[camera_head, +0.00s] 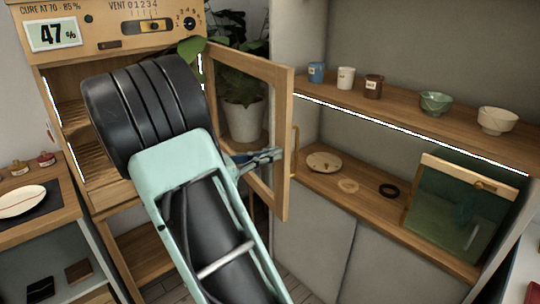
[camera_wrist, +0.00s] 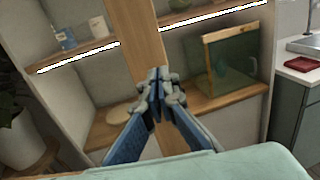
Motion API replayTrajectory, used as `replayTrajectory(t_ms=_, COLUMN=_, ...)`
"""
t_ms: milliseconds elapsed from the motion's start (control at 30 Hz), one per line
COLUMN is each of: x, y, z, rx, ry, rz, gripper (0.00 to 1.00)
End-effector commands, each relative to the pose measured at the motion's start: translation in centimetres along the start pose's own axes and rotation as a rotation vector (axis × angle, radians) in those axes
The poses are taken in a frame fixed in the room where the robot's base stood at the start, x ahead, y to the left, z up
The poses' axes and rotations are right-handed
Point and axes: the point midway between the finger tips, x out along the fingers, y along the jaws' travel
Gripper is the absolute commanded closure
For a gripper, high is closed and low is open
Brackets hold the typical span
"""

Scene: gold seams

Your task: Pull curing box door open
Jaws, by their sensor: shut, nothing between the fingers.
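The curing box (camera_head: 120,195) is a wooden cabinet at the left of the head view, with slatted shelves showing inside. Its glazed, wood-framed door (camera_head: 284,95) stands swung out to the right, well away from the opening. A brass-coloured handle (camera_head: 295,143) shows at the door's free edge. My gripper (camera_head: 278,154) is shut and empty beside the free-edge stile, on the side facing the box's opening. In the wrist view my gripper (camera_wrist: 168,82) lies in front of the stile (camera_wrist: 148,40); I cannot tell whether they touch. My arm hides part of the box.
A potted plant (camera_head: 241,118) stands behind the door. A shelf unit (camera_head: 400,112) at the right holds cups, bowls and a green glass-fronted box (camera_head: 450,215). A side table (camera_head: 55,220) with a plate stands at the left. Some floor shows below the door.

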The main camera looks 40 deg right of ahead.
Motion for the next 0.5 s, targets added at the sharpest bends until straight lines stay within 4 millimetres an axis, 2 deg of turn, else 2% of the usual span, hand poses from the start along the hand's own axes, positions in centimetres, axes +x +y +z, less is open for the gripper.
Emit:
replayTrajectory(t_ms=67, x=0.7, y=-0.1, z=0.1, rx=0.000, ry=-0.001, rz=-0.003, gripper=1.00)
replayTrajectory(t_ms=167, x=2.7, y=-0.1, z=0.2, rx=0.000, ry=-0.003, rz=-0.006, gripper=1.00)
replayTrajectory(t_ms=500, x=12.6, y=0.2, z=0.1, rx=0.000, ry=-0.002, rz=-0.007, gripper=1.00)
